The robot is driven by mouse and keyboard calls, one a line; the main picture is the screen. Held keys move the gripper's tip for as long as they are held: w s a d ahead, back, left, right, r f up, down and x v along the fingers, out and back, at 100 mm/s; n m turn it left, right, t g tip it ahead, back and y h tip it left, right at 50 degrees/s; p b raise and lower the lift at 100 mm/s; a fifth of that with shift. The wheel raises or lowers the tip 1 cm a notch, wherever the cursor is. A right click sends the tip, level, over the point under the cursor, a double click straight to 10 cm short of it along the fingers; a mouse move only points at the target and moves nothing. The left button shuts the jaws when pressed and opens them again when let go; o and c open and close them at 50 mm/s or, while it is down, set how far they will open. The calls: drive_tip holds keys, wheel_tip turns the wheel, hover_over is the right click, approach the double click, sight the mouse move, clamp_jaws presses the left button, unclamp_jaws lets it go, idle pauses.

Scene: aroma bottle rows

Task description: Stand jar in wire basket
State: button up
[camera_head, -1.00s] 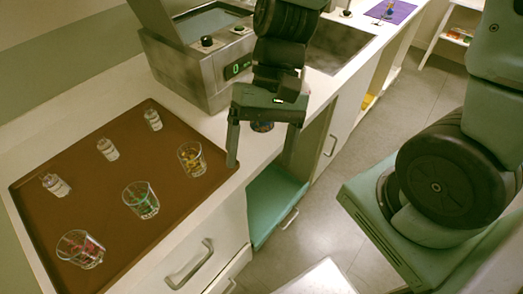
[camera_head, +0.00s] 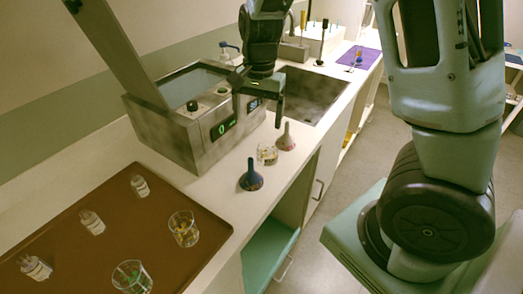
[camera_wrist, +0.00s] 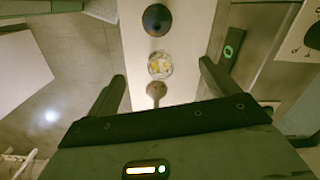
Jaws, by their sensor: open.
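A small clear glass jar (camera_head: 267,154) with yellowish contents stands on the counter between two funnels. In the wrist view the jar (camera_wrist: 160,66) lies beyond and between my fingertips, apart from both. My gripper (camera_head: 259,106) is open and empty, above the counter and behind the jar in the head view; its two fingers also show in the wrist view (camera_wrist: 162,78). I cannot make out a wire basket. The inside of the open-lidded metal bath (camera_head: 190,88) is mostly hidden.
A blue funnel (camera_head: 251,178) and a pinkish funnel (camera_head: 286,138) flank the jar closely. A brown tray (camera_head: 150,215) at left holds small bottles and glasses with coloured contents. A sink (camera_head: 312,95) lies behind. The counter's front edge is close to the jar.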

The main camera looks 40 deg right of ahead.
drive_tip(key=w+d+m, duration=0.2)
drive_tip(key=d+m, duration=0.1)
drive_tip(key=d, duration=0.3)
approach(267, 153)
drive_tip(key=shift+h, duration=0.3)
drive_tip(key=f, duration=0.2)
drive_tip(key=w+d+f, duration=0.1)
drive_tip(key=f, duration=0.1)
drive_tip(key=w+f, duration=0.1)
drive_tip(key=f, duration=0.1)
drive_tip(key=shift+d+p, duration=0.4)
drive_tip(key=shift+a+f+p, duration=0.2)
drive_tip(key=shift+f+p, duration=0.35)
drive_tip(key=shift+f, duration=2.55)
drive_tip(key=c, duration=1.2)
drive_tip(key=shift+r, duration=0.1)
